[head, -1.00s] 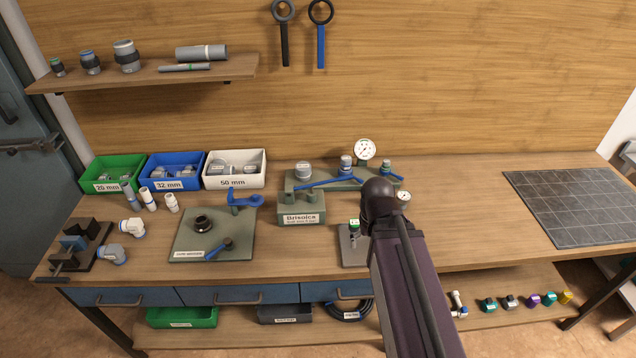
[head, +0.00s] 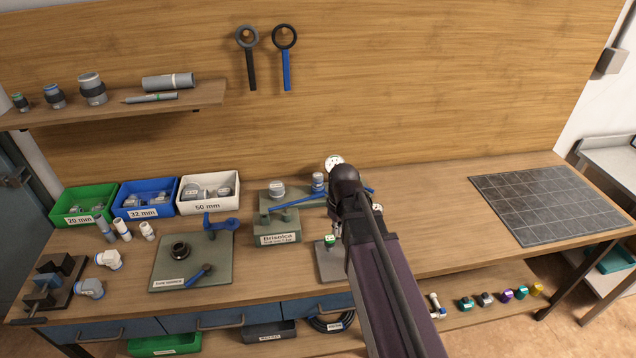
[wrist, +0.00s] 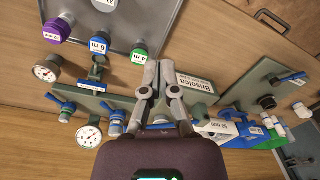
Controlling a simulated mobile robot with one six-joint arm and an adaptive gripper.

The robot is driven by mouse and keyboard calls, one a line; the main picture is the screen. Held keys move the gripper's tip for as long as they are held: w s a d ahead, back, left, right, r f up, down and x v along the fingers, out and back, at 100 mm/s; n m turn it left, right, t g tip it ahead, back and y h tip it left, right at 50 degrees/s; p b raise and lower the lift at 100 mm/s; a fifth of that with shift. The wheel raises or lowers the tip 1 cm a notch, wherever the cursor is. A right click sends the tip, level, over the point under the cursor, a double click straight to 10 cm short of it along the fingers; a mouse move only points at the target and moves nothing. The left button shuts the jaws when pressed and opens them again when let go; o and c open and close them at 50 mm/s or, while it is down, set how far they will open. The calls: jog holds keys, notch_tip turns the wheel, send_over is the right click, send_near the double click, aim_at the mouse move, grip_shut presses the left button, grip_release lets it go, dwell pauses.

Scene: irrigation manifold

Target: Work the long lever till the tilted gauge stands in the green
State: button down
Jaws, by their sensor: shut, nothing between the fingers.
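The manifold (head: 277,225) stands at the middle of the bench, with a plate reading "Brisolca". A long blue lever (head: 296,202) runs across it, and a shorter blue lever end (head: 370,190) shows beside my arm. A round gauge (head: 334,162) stands at the back, partly covered by my arm. A smaller gauge (head: 377,208) sits lower right. Two dials show in the wrist view, one (wrist: 46,72) higher and one (wrist: 90,133) lower; their needles are too small to read surely. My gripper (wrist: 158,65) is shut and empty above the manifold; my arm hides it in the head view.
Green (head: 88,205), blue (head: 145,198) and white (head: 209,193) bins stand left of the manifold. A fitting plate (head: 170,270) lies in front of them. A plate with a green-capped part (head: 330,240) lies near my arm. The dark grid mat (head: 545,205) is bare.

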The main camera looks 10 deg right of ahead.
jog(key=w+r+n+p, duration=0.5)
jog(key=w+r+n, duration=0.1)
jog(key=w, duration=0.4)
jog(key=w+a+r+n+y+p, duration=0.1)
jog(key=w+r+n+p, duration=0.5)
jog(key=w, duration=0.3)
jog(key=shift+w+a+r+n+y, duration=0.2)
jog(key=shift+w+n+y, duration=0.15)
jog(key=shift+n, duration=0.15)
jog(key=shift+f, duration=0.3)
jog(key=b, duration=1.1)
send_over(318, 194)
jog(key=x, duration=0.6)
jog(key=d+x, duration=0.1)
jog(key=x, duration=0.3)
jog(key=shift+f, duration=0.25)
jog(key=shift+d+f+b, duration=0.25)
jog(key=shift+f+b, duration=0.45)
jog(key=shift+f, duration=0.05)
jog(key=shift+d+f+b, duration=0.25)
jog(key=shift+f+b, duration=0.4)
jog(key=shift+f, duration=0.1)
